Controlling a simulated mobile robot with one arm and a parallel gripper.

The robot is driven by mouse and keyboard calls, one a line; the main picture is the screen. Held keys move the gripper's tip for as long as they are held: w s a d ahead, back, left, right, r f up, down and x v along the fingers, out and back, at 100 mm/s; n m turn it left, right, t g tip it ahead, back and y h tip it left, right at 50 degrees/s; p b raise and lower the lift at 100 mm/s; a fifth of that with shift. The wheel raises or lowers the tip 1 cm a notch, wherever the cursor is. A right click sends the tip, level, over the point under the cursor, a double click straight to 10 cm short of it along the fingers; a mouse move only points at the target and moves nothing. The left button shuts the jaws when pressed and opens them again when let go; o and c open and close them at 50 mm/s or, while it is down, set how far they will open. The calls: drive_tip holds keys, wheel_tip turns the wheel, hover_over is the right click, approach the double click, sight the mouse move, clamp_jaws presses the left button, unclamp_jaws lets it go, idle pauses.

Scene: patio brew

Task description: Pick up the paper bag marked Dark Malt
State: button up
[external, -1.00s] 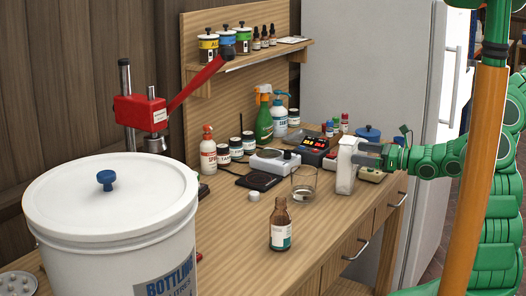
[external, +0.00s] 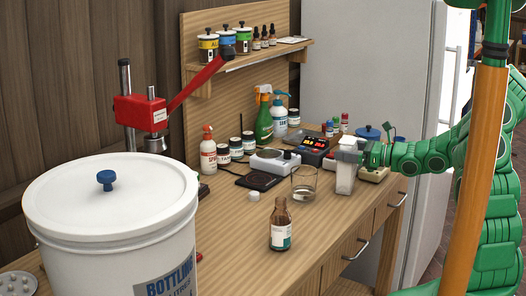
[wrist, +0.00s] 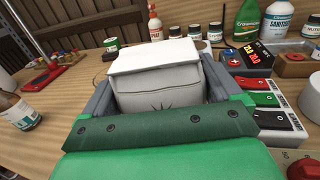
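A white paper bag (external: 345,181) with a folded top stands upright on the workbench at the right. In the wrist view the bag (wrist: 158,76) fills the space between my two grey fingers, with part of a dark star-like print low on its face. No lettering can be read on it. My gripper (external: 350,156) reaches in from the right, with a finger along the bag's upper part. In the wrist view my gripper (wrist: 162,98) has one finger close against each side. I cannot tell whether they press on the bag.
A glass beaker (external: 304,184) stands just left of the bag, and a brown bottle (external: 280,228) stands in front. A box with coloured switches (wrist: 268,100) lies close on the right in the wrist view. Spray bottles and jars line the back. The bench front is mostly clear.

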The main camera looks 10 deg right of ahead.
drive_tip(key=c, duration=0.9)
